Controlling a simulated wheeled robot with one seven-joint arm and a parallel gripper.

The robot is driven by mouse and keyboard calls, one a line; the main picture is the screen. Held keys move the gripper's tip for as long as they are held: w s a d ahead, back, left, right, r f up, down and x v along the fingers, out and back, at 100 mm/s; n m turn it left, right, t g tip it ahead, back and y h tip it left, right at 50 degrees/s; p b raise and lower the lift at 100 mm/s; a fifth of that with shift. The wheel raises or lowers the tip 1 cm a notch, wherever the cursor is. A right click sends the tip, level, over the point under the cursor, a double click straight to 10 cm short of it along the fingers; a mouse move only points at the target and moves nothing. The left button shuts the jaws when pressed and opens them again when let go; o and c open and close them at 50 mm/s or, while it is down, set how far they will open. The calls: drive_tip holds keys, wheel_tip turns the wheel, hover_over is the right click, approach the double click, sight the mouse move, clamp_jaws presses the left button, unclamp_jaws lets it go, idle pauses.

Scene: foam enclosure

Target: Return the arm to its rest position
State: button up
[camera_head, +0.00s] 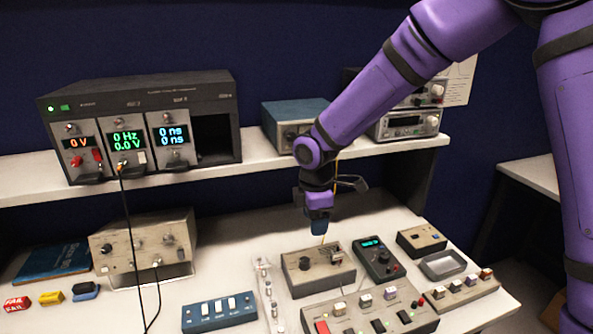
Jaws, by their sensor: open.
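My purple arm (382,95) reaches down from the upper right, across the front of the shelf, and bends at a round joint. My gripper (319,229) points down over the workbench, above a beige box with a dark knob (318,270). Its dark fingertips are small in this view. The gripper is open, and I see nothing held in it. A thin yellow line shows just below the fingertips and another beside the wrist; I cannot tell what it is attached to.
A shelf (262,158) crosses behind the arm. It carries a rack of lit meters (140,125), a blue-topped instrument (284,122) and other instruments. On the bench are a switch box (219,311), a dark handheld meter (377,258), a grey tray (443,264) and a button panel (372,312).

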drive_tip(key=s+d+r+m+t+h, duration=0.1)
drive_tip(key=s+d+r+m, duration=0.4)
drive_tip(key=d+r, duration=0.3)
drive_tip(key=s+d+r+m+t, duration=0.1)
drive_tip(key=s+d+r+m, duration=0.35)
drive_tip(key=d+r, duration=0.3)
drive_tip(key=s+d+r+m+t, duration=0.1)
drive_tip(key=s+d+r+m, duration=0.1)
drive_tip(key=s, duration=0.3)
drive_tip(key=s+d+r+m+t, duration=0.1)
drive_tip(key=s+d+r+m, duration=0.1)
drive_tip(key=s+d+m, duration=0.2)
drive_tip(key=s+d+r+m+y, duration=0.1)
drive_tip(key=s+d+r+m, duration=0.1)
drive_tip(key=s, duration=0.6)
drive_tip(key=shift+d+r+m+t, duration=0.4)
drive_tip(key=shift+d+m, duration=0.2)
drive_tip(key=shift+m, duration=0.75)
